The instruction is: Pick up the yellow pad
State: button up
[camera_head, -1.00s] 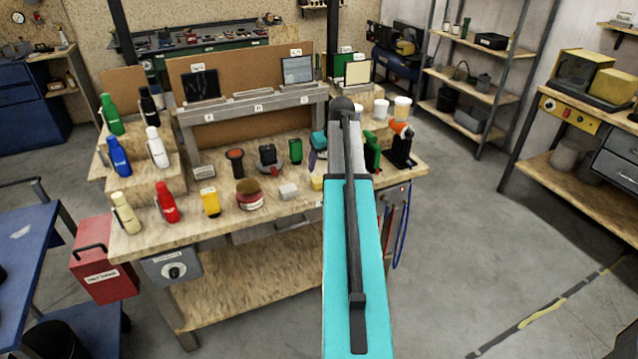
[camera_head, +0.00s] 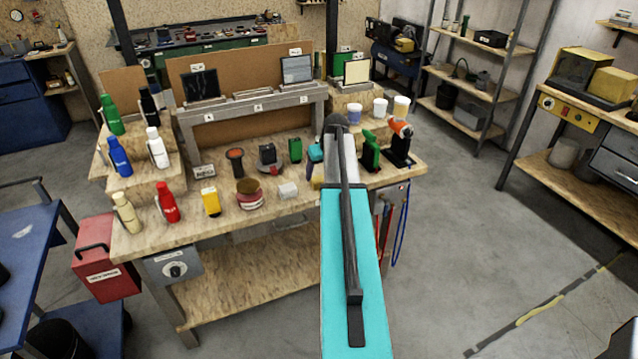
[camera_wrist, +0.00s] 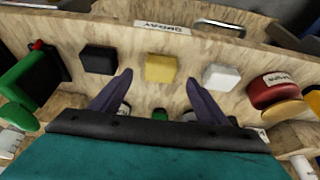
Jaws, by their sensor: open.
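The yellow pad (camera_wrist: 161,68) is a small square block lying on the wooden bench top in the wrist view. It sits between a black block and a white block. In the head view only a sliver of the pad (camera_head: 317,183) shows beside my arm. My gripper (camera_wrist: 159,80) is open, its two dark fingers spread to the left and right of the pad in the wrist view. Nothing is held between them. The gap between the fingertips and the pad's height cannot be judged.
A white block (camera_wrist: 221,77) lies right of the pad and a black block (camera_wrist: 99,60) left of it in the wrist view. A red tin (camera_wrist: 272,91) and a green tool (camera_wrist: 30,80) stand farther out. Several bottles crowd the bench's left side in the head view.

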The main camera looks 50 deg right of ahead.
aim_at(320, 179)
jog(key=shift+w+f, duration=0.1)
jog(key=shift+f, duration=0.05)
jog(key=shift+p+x, duration=1.3)
jog(key=shift+x, duration=1.15)
jog(key=c, duration=1.2)
jog(key=shift+c, duration=0.2)
jog(key=shift+r+b, duration=0.95)
jog(key=shift+r, duration=0.55)
jog(key=shift+s+a+r, duration=0.15)
jog(key=shift+s, duration=0.2)
jog(key=s+a+r+b, duration=0.1)
jog(key=s+a+b, duration=0.3)
jog(key=s, duration=0.9)
jog(key=a, duration=0.3)
jog(key=shift+s+a+r+b, duration=0.25)
jog(key=shift+r+b, duration=0.05)
jog(key=shift+b, duration=0.1)
